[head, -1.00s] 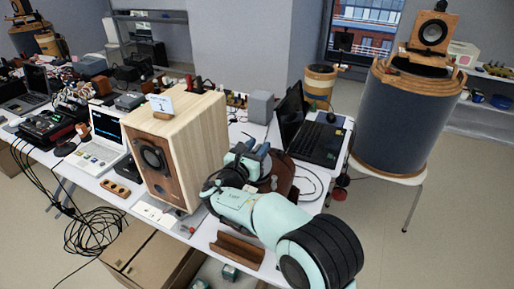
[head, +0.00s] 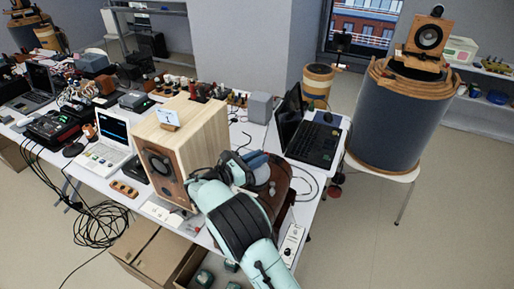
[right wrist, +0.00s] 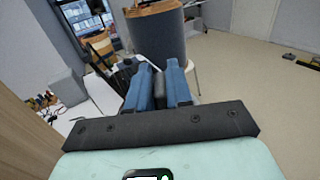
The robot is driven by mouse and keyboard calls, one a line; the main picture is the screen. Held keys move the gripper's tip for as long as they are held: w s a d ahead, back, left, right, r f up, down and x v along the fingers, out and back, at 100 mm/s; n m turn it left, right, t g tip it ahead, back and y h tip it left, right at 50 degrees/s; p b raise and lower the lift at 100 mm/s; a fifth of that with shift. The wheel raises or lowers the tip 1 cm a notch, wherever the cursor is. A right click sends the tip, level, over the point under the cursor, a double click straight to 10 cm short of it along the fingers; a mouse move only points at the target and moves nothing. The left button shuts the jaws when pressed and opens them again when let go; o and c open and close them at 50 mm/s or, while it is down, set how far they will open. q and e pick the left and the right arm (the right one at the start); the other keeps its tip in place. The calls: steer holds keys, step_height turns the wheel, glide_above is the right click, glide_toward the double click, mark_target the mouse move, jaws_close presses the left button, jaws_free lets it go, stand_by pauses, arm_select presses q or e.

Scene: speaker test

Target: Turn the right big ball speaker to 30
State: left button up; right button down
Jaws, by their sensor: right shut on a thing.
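A wooden box speaker (head: 170,185) with a dark round driver stands on the table's front edge and carries a small card (head: 165,110). At the far right, a large dark grey drum-shaped speaker (head: 395,120) bears a wooden box with a round driver (head: 428,37). No ball shape shows clearly. My right gripper (head: 264,165) is right of the wooden box speaker, beside a partly hidden brown rounded thing (head: 284,183). In the right wrist view, its blue fingers (right wrist: 160,85) are shut on a dark thing, mostly hidden. My left gripper is out of view.
The table (head: 230,133) is crowded: a white laptop (head: 110,140), a black laptop (head: 315,135) and a grey box (head: 261,108). A white panel with a dial (head: 291,243) is at the front edge. Cables (head: 95,222) and a carton (head: 155,250) lie below. Floor at right is free.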

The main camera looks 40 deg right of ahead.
stand_by(0.3)
steer(key=c, duration=1.1)
jaws_free()
steer(key=shift+a, duration=0.1)
steer(key=a, duration=1.3)
steer(key=shift+w+a, duration=0.2)
steer(key=shift+w, duration=0.1)
